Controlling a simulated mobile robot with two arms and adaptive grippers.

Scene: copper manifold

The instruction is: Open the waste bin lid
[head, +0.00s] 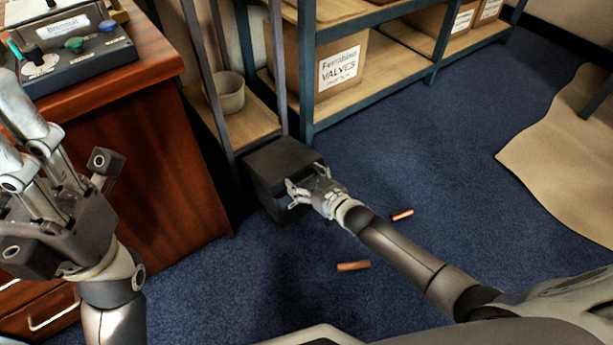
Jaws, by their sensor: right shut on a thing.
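The waste bin (262,180) is a black box on the blue carpet, between the wooden desk and the shelving. Its dark lid (280,153) forms the top; I cannot tell whether it is slightly raised. My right gripper (294,192) reaches in from the lower right and is shut at the bin's near right side, on what looks like the lid's edge. The fingers hide part of that edge. My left gripper (62,145) is large and close at the left, fingers up, looking open and empty, away from the bin. Its outer part is cut off by the picture's edge.
The desk (150,160) with a control box (70,58) stands left of the bin. Metal shelving (306,90) with cardboard boxes (345,65) is behind it. Two copper pipe pieces (353,266) (402,215) lie on the carpet near my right arm. Brown sheeting (560,150) lies right.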

